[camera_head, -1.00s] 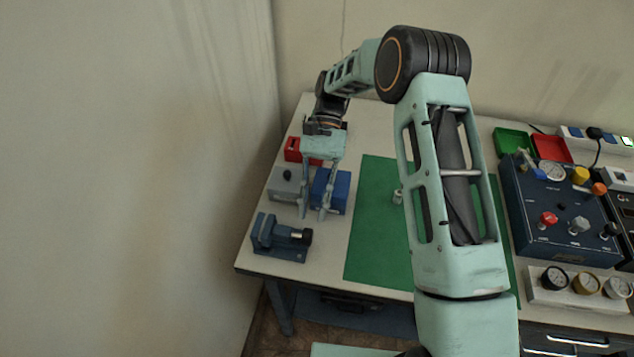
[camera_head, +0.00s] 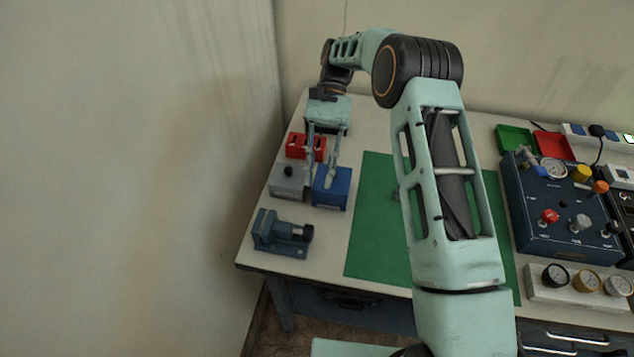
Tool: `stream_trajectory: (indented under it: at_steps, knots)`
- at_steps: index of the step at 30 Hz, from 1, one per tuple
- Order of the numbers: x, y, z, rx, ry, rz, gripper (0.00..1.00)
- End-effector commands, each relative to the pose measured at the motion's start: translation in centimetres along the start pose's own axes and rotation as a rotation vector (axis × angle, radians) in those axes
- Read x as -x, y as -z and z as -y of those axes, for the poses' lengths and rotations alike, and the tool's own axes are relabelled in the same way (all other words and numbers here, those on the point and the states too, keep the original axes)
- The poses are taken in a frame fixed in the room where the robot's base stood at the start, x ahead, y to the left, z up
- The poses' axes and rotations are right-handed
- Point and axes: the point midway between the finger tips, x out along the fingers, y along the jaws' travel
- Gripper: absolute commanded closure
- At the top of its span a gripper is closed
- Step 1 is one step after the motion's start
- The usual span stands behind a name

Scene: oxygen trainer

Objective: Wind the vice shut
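The vice (camera_head: 282,234) is a small dark blue block with a black round knob at its right end. It sits at the near left corner of the table. Its jaw gap is too small to make out. My gripper (camera_head: 320,184) hangs fingers down behind the vice, apart from it, above or beside the grey box and the blue box. Its two fingers are spread with a gap between them, and nothing shows held there. Whether the fingertips touch the boxes cannot be told.
A grey box with a black knob (camera_head: 287,184), a blue box (camera_head: 332,189) and a red box (camera_head: 297,145) stand close behind the vice. A green mat (camera_head: 367,232) covers the table's middle. A control panel (camera_head: 560,236) and gauges (camera_head: 586,281) stand right. A wall borders the left.

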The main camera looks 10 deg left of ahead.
Motion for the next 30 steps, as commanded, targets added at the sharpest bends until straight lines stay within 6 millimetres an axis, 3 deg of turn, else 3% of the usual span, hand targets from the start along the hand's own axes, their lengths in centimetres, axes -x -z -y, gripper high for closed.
stream_trajectory:
  at_steps: [14, 24, 30]
  knots:
    - [-2.4, -3.8, 2.3, -0.064, -0.137, -0.436, 0.78]
    - [-4.2, -7.1, 1.3, -0.040, -0.084, -0.769, 0.78]
    - [-5.4, -8.3, 0.6, -0.010, -0.020, -0.880, 0.78]
